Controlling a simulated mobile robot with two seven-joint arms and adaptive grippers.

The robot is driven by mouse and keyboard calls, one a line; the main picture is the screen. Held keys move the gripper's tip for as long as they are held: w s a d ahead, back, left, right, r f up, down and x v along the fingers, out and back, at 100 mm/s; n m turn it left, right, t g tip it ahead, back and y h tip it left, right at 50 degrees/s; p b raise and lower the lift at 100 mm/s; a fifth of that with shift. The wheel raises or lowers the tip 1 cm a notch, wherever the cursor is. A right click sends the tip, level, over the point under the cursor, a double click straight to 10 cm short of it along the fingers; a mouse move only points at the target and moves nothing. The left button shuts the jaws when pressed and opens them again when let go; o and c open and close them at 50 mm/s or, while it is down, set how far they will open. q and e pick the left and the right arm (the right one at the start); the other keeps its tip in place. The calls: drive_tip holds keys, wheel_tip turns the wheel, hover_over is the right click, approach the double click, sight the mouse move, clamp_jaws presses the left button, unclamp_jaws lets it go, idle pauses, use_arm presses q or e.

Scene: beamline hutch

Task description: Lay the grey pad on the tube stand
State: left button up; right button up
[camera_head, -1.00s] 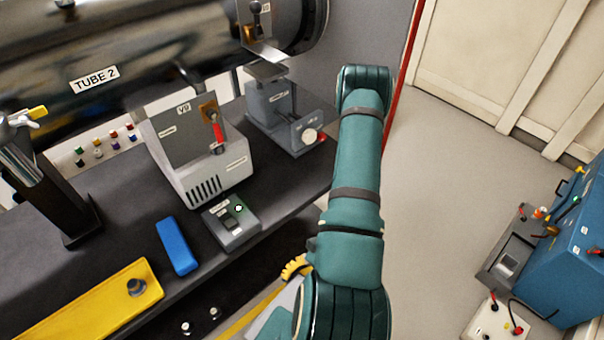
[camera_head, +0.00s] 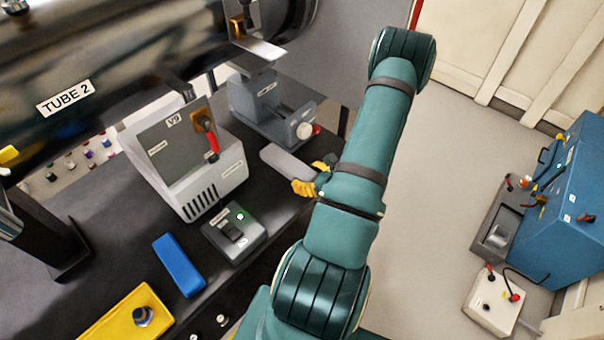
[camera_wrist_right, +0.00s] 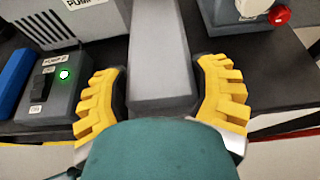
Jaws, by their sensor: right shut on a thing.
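The grey pad (camera_head: 286,162) is a flat, elongated block with rounded ends. My right gripper (camera_head: 312,182) is shut on its near end, and the pad points away toward the bench's back. In the right wrist view the pad (camera_wrist_right: 160,50) lies between the yellow fingers (camera_wrist_right: 160,100). The pad is over the bench's front edge, in front of the tube stand; its height above the bench is hard to tell. The tube stand (camera_head: 262,104) is a grey block with a white knob and a red button, under the tube's end. My left gripper is not in view.
A grey pump box (camera_head: 185,160) stands left of the pad, with a switch box (camera_head: 235,235) before it. A blue block (camera_head: 180,265) and a yellow bar (camera_head: 125,318) lie further left. The dark tube (camera_head: 130,75) overhangs the bench.

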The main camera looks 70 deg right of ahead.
drive_tip(key=b, duration=0.4)
hover_over(307, 201)
drive_tip(key=shift+w+d+f, duration=0.1)
drive_tip(key=shift+f, duration=2.35)
drive_tip(key=shift+f+b, duration=1.65)
drive_tip(key=shift+f, duration=0.65)
drive_tip(key=o, duration=1.4)
drive_tip(key=shift+r+p+v, duration=0.15)
drive_tip(key=shift+p+v, duration=0.3)
drive_tip(key=shift+v, duration=4.2)
drive_tip(key=shift+r+p+v, duration=0.1)
drive_tip(key=shift+p+v, duration=0.35)
drive_tip(key=shift+v, duration=4.25)
drive_tip(key=shift+w, duration=0.1)
